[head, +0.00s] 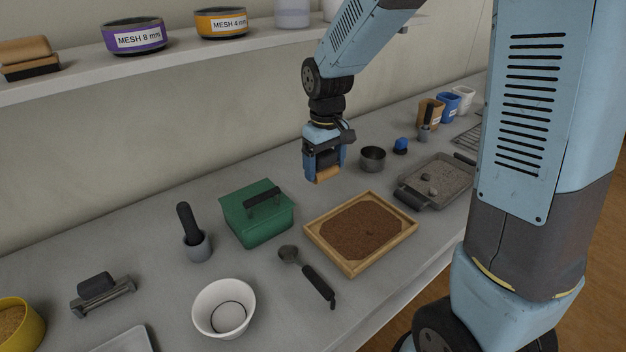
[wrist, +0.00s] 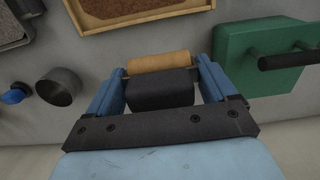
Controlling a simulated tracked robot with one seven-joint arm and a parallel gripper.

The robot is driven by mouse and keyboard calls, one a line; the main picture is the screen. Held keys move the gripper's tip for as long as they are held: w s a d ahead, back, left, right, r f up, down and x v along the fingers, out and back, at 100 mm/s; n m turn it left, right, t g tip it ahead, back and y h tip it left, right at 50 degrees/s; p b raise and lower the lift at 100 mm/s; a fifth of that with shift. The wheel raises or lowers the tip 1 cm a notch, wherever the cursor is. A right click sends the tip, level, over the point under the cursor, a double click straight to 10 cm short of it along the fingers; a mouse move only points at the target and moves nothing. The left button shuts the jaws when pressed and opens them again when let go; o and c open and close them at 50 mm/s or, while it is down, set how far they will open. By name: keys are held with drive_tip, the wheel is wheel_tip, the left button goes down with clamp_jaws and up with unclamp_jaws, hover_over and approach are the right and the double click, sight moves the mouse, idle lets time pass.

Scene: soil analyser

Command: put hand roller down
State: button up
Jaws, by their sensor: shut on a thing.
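My gripper (head: 325,172) is shut on the hand roller (head: 327,174) and holds it above the grey bench, behind the wooden soil tray. The roller has a tan wooden cylinder, which shows between the two blue fingers in the wrist view (wrist: 160,62). A dark block (wrist: 160,88) sits right beside the cylinder between the fingers. The gripper (wrist: 158,75) points down, and the roller appears clear of the bench top.
The soil tray (head: 315,232) is in front of the gripper, the green lidded box (head: 257,228) to its left and a dark metal cup (head: 372,158) to its right. A shelf (head: 170,58) hangs above. Bare bench lies behind the tray.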

drive_tip(key=w+f, duration=0.2)
drive_tip(key=w+a+f, duration=0.1)
drive_tip(key=w+f, duration=0.1)
drive_tip(key=w+a+f, duration=0.1)
drive_tip(key=w+f, duration=0.1)
drive_tip(key=shift+w+f, duration=0.2)
drive_tip(key=shift+f, duration=0.1)
drive_tip(key=shift+w+f, duration=0.15)
drive_tip(key=shift+f, duration=0.25)
wheel_tip(320, 180, down, 3)
drive_tip(key=shift+r, duration=0.2)
drive_tip(key=o, duration=0.7)
drive_tip(key=shift+o, duration=0.2)
